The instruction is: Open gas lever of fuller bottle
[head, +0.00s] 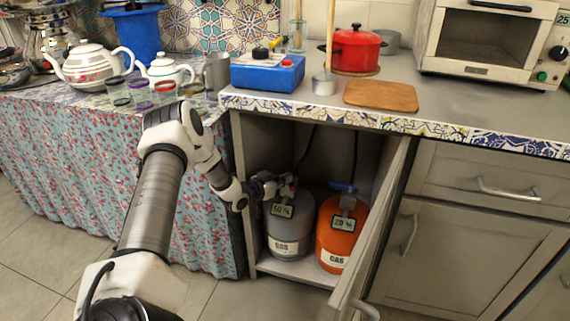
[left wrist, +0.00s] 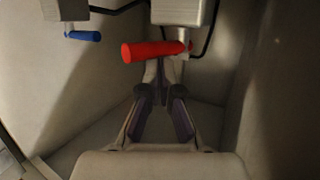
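A grey gas bottle (head: 288,238) with a label that seems to read 50 % stands in the open cabinet. An orange gas bottle (head: 333,238), whose label seems to read 29 %, stands right of it. The grey bottle's red lever (left wrist: 148,51) lies crosswise just beyond my left gripper's fingertips in the left wrist view. The orange bottle's blue lever (head: 342,187) also shows in the left wrist view (left wrist: 84,36). My right gripper is out of view.
The cabinet door (head: 376,225) stands open on the right, and a side wall (head: 240,200) is close on the left. The countertop (head: 450,105) overhangs the bottles. Dark hoses run behind the bottles. A cloth-covered table (head: 80,170) is at the left.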

